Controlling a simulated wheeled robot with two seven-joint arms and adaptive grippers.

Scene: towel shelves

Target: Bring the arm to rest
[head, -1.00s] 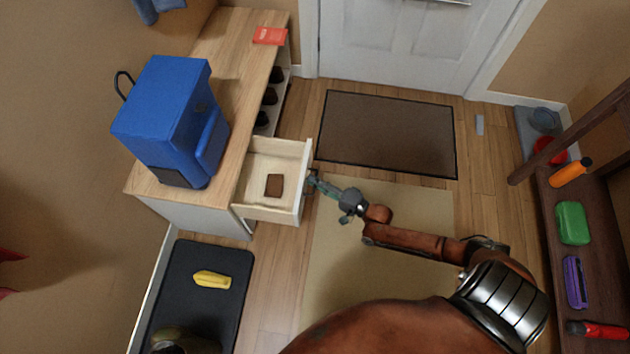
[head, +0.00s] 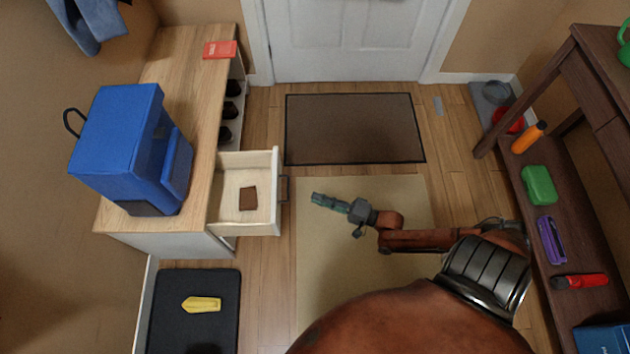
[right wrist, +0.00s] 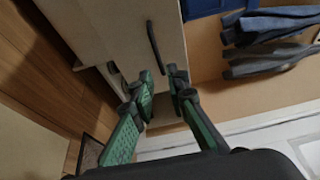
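My right gripper (head: 318,198) is above the beige rug, just right of the open drawer (head: 278,195). In the head view a strip of floor shows between its tips and the dark drawer handle (head: 284,190). In the right wrist view the gripper (right wrist: 160,78) has its green-padded fingers apart with nothing between them. The drawer handle (right wrist: 154,47) shows beyond the fingertips, clear of them. A small brown item, perhaps a wallet (head: 248,198), lies in the drawer. My left gripper is not in view.
A blue backpack (head: 120,140) and a red booklet (head: 220,49) are on the wooden cabinet top (head: 185,75). A dark shelf unit (head: 575,240) with several items stands at the right. The rug (head: 340,270) and brown doormat (head: 352,128) are clear.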

